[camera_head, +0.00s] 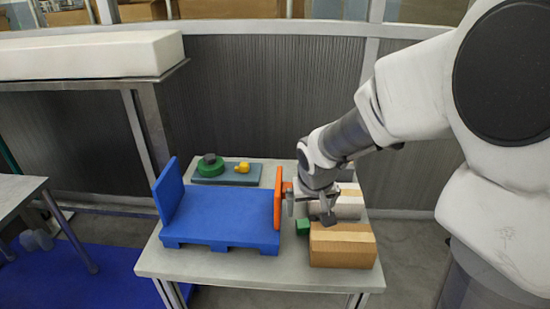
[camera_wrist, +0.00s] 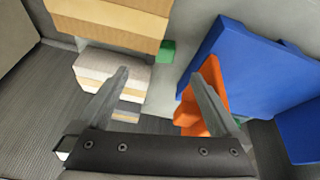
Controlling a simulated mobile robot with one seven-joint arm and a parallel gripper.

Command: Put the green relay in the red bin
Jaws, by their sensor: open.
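A small green block (camera_head: 303,227), which may be the green relay, sits on the grey table beside a cardboard box. It also shows in the wrist view (camera_wrist: 168,51), partly hidden by the box. A dark green rounded thing (camera_head: 208,167) lies on a grey-blue slab at the table's back; I cannot tell which green thing is the relay. My gripper (camera_head: 308,209) is open and empty above the table's right part, near the small green block; its fingers also show in the wrist view (camera_wrist: 160,74). I see no clear red bin.
A blue pallet-like stand (camera_head: 222,215) with an upright end fills the table's middle. An orange-red upright piece (camera_head: 278,198) stands at its right end. A cardboard box (camera_head: 342,245) and a whitish box (camera_head: 348,204) are on the right. A yellow item (camera_head: 242,168) lies on the slab (camera_head: 227,179).

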